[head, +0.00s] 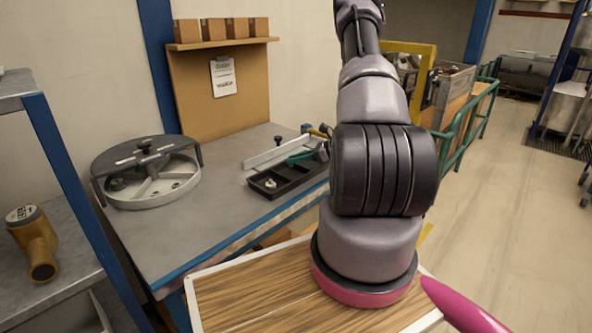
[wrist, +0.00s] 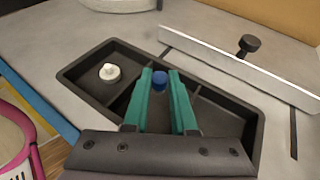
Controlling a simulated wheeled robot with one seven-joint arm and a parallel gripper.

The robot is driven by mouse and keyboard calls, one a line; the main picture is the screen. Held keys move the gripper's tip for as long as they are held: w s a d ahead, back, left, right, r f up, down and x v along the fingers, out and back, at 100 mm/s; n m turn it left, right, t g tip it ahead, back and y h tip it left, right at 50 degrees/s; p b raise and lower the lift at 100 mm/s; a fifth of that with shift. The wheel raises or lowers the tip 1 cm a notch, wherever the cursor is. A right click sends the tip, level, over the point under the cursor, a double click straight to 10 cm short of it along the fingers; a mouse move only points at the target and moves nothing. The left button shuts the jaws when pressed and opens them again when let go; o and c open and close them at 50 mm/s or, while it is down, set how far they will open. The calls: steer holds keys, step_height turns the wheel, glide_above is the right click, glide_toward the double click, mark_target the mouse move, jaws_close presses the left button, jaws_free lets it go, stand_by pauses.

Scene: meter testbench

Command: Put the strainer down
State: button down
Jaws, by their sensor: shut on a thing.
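My gripper (wrist: 161,76) is shut on a small blue piece (wrist: 159,81), which I take to be the strainer. Only its rounded blue top shows between the teal fingertips; its lower part is hidden. The fingers reach over the black divided tray (wrist: 225,116), around its middle compartment. I cannot tell whether the piece touches the tray floor. In the head view a teal finger (head: 299,158) shows at the tray (head: 292,181), and the piece is not visible there. A white round part (wrist: 109,72) lies in the tray's left compartment. The right compartment looks empty.
A pale straight bar (wrist: 230,66) with a black knob (wrist: 248,45) stands just behind the tray. A round clamp fixture (head: 150,180) stands left on the grey bench (head: 215,207). Bare bench lies between fixture and tray.

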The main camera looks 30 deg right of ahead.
mark_target(295, 177)
steer(key=shift+f, duration=1.9)
steer(key=c, duration=0.7)
jaws_free()
steer(key=shift+f, duration=0.1)
